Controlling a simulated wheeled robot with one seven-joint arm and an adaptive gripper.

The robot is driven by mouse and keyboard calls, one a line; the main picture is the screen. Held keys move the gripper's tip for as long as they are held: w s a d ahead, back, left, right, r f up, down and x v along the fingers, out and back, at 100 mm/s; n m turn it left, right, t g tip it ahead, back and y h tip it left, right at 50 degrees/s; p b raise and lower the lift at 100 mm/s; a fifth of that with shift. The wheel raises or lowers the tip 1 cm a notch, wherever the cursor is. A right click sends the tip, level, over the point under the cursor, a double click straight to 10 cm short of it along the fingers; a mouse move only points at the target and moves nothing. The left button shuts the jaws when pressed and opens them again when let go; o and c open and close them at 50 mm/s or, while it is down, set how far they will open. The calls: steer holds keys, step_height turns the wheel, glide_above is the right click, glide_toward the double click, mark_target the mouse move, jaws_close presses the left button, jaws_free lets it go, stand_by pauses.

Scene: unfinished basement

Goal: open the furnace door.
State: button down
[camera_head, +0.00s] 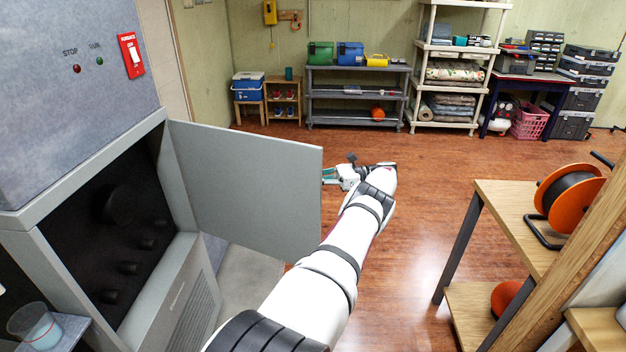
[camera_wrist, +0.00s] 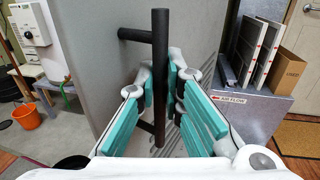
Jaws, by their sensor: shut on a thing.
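The furnace (camera_head: 105,200) stands at the left in the head view. Its grey door (camera_head: 250,185) is swung well out from the body, and the dark inside with several round knobs shows. My gripper (camera_head: 335,178) is at the door's free edge, on the outer side. In the wrist view, the door (camera_wrist: 95,60) fills the middle left, with a black bar handle (camera_wrist: 160,75) upright on it. My gripper's teal-padded fingers (camera_wrist: 165,105) are closed around the handle from both sides. The handle's lower part is partly hidden by the fingers.
A wooden bench (camera_head: 510,220) with an orange cable reel (camera_head: 568,195) stands at the right. Shelves (camera_head: 355,95) line the back wall. A glass (camera_head: 35,325) is at the lower left. The red-brown floor (camera_head: 420,200) between is clear.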

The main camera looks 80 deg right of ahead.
steer(key=shift+w, duration=0.1)
steer(key=c, duration=1.7)
jaws_free()
steer(key=shift+r, duration=0.1)
